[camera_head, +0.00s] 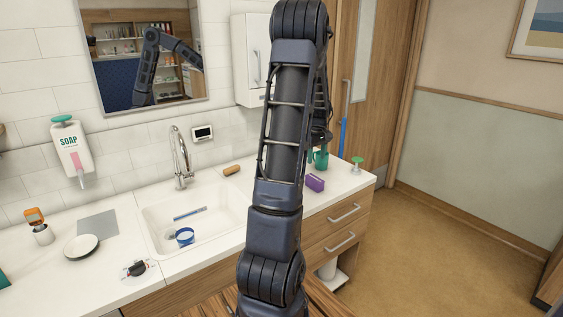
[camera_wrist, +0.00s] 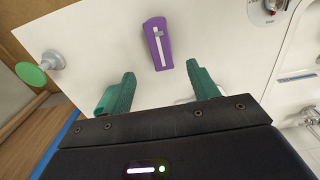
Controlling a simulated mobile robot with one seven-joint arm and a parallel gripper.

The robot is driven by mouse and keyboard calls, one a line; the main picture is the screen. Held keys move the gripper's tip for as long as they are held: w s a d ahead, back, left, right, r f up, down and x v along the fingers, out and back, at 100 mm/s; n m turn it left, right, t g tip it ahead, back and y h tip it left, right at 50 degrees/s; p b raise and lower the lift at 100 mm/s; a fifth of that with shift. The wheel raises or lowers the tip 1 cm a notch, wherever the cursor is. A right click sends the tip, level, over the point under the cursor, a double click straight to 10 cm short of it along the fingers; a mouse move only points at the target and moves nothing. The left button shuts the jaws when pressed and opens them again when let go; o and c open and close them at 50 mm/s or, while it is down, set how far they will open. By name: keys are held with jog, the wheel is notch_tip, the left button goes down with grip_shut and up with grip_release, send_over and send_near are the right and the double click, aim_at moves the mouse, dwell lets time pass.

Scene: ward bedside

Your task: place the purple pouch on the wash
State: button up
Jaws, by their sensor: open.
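The purple pouch (camera_head: 314,183) lies on the white counter right of the sink, partly beside my arm. In the wrist view the pouch (camera_wrist: 152,50), with a white stripe, lies just beyond the fingertips, roughly between their lines. My gripper (camera_wrist: 162,82) has two green fingers spread apart with nothing between them. In the head view my gripper (camera_head: 320,158) shows only partly behind my arm, near the pouch. The white sink basin (camera_head: 155,232) is set in the counter left of my arm. Which thing "the wash" names is not clear from the pictures.
In the sink lie a blue cup (camera_head: 185,236) and a blue strip (camera_head: 190,213). A tap (camera_head: 180,160) stands behind it. A brown brush-like item (camera_head: 232,170) is on the sink's back rim. A green-topped item (camera_head: 357,163) stands right of the pouch. A grey square (camera_head: 98,226) lies left.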

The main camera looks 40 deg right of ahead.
jog(key=w+a+r+t, duration=0.1)
jog(key=a+r, duration=0.4)
jog(key=a, duration=0.5)
jog(key=a+r+h, duration=0.1)
jog(key=a+r, duration=0.3)
jog(key=a, duration=0.5)
jog(key=w+a+r+t, duration=0.1)
jog(key=a+r, duration=0.4)
jog(key=a, duration=0.5)
jog(key=s+a+t, duration=0.1)
jog(key=s+a, duration=0.6)
jog(key=a, duration=0.3)
jog(key=s+a+r+t+y, duration=0.1)
jog(key=s+a, duration=0.7)
jog(key=a, duration=0.2)
jog(key=shift+r+t, duration=0.3)
